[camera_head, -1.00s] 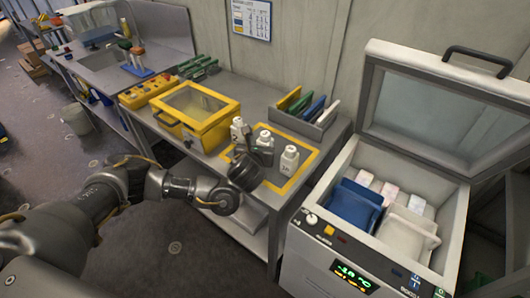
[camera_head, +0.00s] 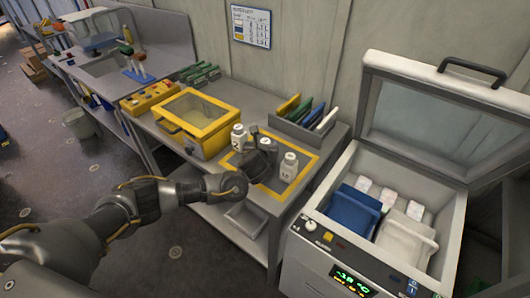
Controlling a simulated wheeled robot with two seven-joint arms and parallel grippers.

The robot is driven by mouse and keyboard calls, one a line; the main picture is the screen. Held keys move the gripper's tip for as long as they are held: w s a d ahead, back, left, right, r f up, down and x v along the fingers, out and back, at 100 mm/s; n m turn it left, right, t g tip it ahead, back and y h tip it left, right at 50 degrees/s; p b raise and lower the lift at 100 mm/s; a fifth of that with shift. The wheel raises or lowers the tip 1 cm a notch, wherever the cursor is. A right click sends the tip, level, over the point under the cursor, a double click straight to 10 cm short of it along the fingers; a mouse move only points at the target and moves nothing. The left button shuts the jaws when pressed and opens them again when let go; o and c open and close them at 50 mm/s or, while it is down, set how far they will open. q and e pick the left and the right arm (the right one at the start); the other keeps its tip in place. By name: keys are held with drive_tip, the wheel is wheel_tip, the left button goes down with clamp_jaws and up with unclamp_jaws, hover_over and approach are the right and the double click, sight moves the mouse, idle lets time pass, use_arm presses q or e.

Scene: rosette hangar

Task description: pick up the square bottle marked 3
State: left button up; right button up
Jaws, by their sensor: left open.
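Several small white bottles stand in the yellow-outlined square (camera_head: 310,172) on the grey bench. One bottle (camera_head: 238,139) is at the left, and another bottle (camera_head: 288,167) is at the right. A third bottle (camera_head: 265,134) between them is mostly hidden behind my left gripper. I cannot read the marks clearly, so I cannot tell for sure which is marked 3. My left gripper (camera_head: 259,143) is open, low over the square, around or right in front of the middle bottle; contact cannot be told. My right gripper is out of view.
A yellow box with a clear lid (camera_head: 197,118) stands left of the bottles. A grey rack with coloured folders (camera_head: 305,123) stands behind them. An open chest freezer (camera_head: 336,232) with blue and white trays is at the right. A grey bin (camera_head: 246,218) sits below the bench.

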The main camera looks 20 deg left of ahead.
use_arm(q)
drive_tip(key=shift+c, duration=0.2)
clamp_jaws()
drive_tip(key=shift+w, duration=0.1)
